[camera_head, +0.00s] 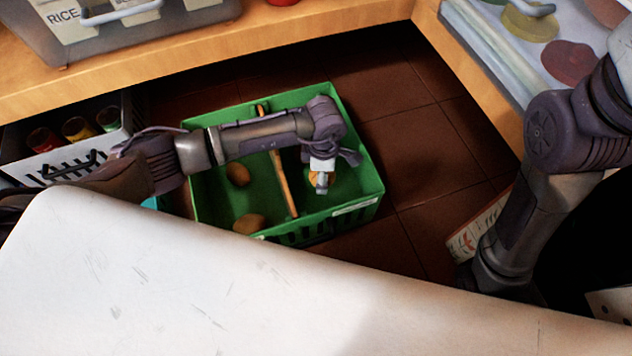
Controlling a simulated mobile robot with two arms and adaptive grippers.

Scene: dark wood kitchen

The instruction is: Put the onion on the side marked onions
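A green crate (360,190) stands on the dark tiled floor, split by a wooden divider (284,180). Two brown, potato-like items (238,174) lie in its left compartment. My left arm reaches across the crate from the left. My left gripper (321,184) points down into the right compartment. An orange-brown round thing, perhaps the onion (312,179), shows beside and partly behind its fingers. I cannot tell whether the fingers hold it. A white label (355,206) is on the crate's right front rim, its text unreadable. My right arm hangs at the right, its gripper hidden.
A grey bin with jars (60,165) stands left of the crate. A wooden counter behind carries a clear container marked RICE (110,40). A tray (490,60) sits on the right counter. A box (480,228) is near my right arm. Floor right of the crate is clear.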

